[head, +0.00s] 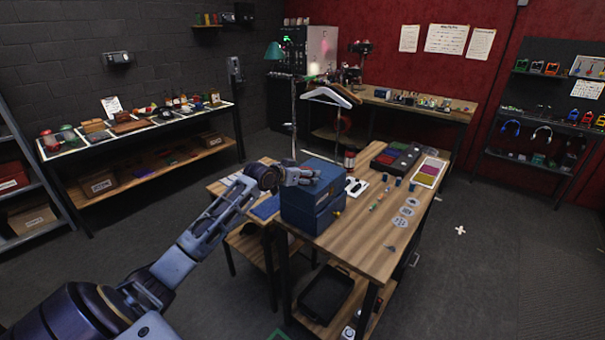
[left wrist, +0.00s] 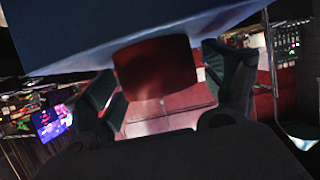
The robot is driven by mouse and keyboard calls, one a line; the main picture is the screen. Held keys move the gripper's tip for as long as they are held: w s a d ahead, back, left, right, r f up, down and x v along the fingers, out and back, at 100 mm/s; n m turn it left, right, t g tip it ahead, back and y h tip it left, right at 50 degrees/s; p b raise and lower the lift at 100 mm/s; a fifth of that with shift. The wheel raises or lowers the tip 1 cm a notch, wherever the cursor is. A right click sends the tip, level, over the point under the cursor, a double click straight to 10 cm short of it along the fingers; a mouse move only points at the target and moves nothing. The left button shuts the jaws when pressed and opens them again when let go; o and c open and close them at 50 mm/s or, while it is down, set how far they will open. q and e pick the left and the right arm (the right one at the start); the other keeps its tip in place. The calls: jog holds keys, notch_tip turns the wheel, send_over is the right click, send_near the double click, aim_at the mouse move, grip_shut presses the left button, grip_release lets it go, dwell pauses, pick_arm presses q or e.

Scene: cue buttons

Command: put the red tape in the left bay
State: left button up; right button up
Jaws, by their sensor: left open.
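My left gripper (head: 308,176) is at the top of the blue box (head: 310,210) on the wooden table. In the left wrist view its two dark fingers (left wrist: 165,95) are spread apart. A dark red, rounded block (left wrist: 155,75) shows between them, against a blue surface (left wrist: 130,35) that fills the top of that view. It may be the red tape, but the view is too blurred to be sure. I cannot tell whether the fingers touch it. I cannot make out which part is the left bay. My right gripper is not in view.
The wooden table (head: 375,250) also bears a dark case (head: 395,157), a tray with coloured panels (head: 430,172), white discs and small items. A hanger stand (head: 294,115) rises behind. A black bin (head: 326,292) sits on the lower shelf. The floor to the right is mostly clear.

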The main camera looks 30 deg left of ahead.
pick_arm(q)
jog(key=shift+r, duration=0.15)
jog(key=b+v, duration=0.1)
jog(key=v, duration=1.1)
jog(key=shift+b, duration=0.3)
dwell(0.3)
dwell(0.7)
